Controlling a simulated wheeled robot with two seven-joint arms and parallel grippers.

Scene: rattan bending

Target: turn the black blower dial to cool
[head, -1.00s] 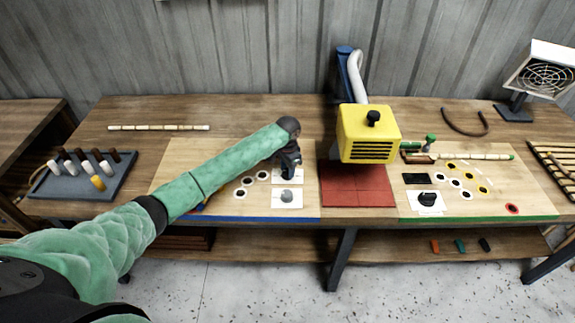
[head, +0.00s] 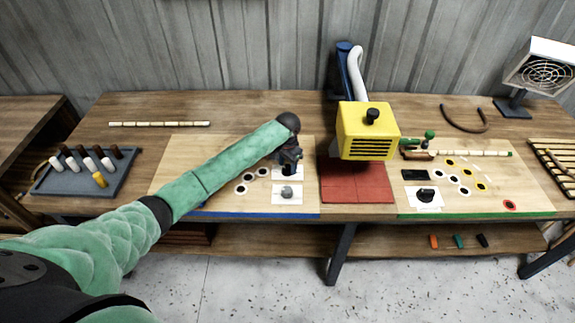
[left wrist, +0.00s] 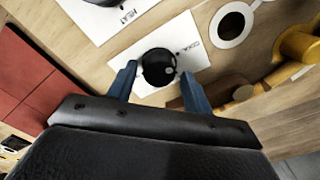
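The black blower dial (left wrist: 158,66) is round and sits on a white card (left wrist: 188,40) lettered "COOL" in the left wrist view. A small pale mark shows on its right half. My left gripper (left wrist: 158,72) is open, with one blue finger on each side of the dial. A gap shows at the left finger; whether the right finger touches cannot be told. In the head view my left gripper (head: 290,162) points down over the far white card on the blue-edged board and largely hides the dial. My right gripper is out of view.
A card lettered "HEAT" (left wrist: 118,14) lies beside the dial's card; a grey knob (head: 286,191) stands on the near card. The yellow blower (head: 368,132) and red mat (head: 357,190) are to the right. Another black dial (head: 427,194) is on the green-edged board.

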